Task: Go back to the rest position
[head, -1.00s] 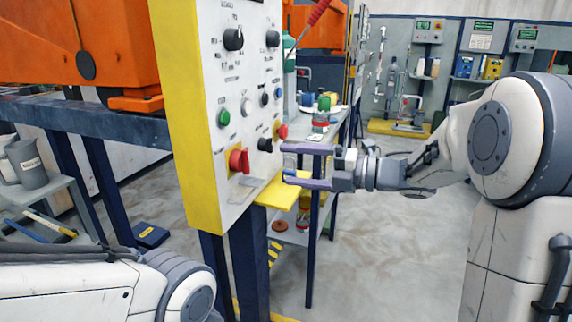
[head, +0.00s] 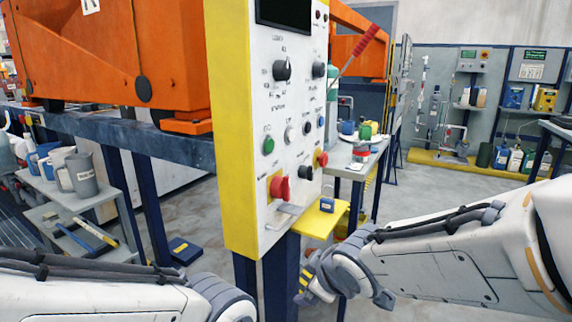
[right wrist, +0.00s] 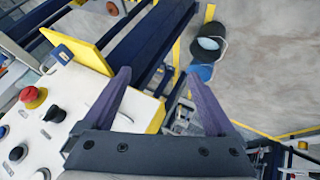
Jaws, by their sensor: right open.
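My right gripper shows in the right wrist view (right wrist: 158,75) with its two purple fingers spread apart and nothing between them. In the head view my right arm is bent low at the right, and its fingers cannot be made out. My left arm shows only as a link at the lower left; its gripper is out of the frame. The white control panel (head: 290,110) with a yellow side stands in front of me, apart from my right arm. A blue padlock (head: 327,204) is at the yellow ledge (head: 312,224) beside the panel.
A red knob (head: 280,188) sticks out of the panel. A grey cart (head: 95,200) with jugs stands at the left, below a blue beam (head: 110,130). A bench (head: 352,160) stands behind the panel. The floor at the right is open.

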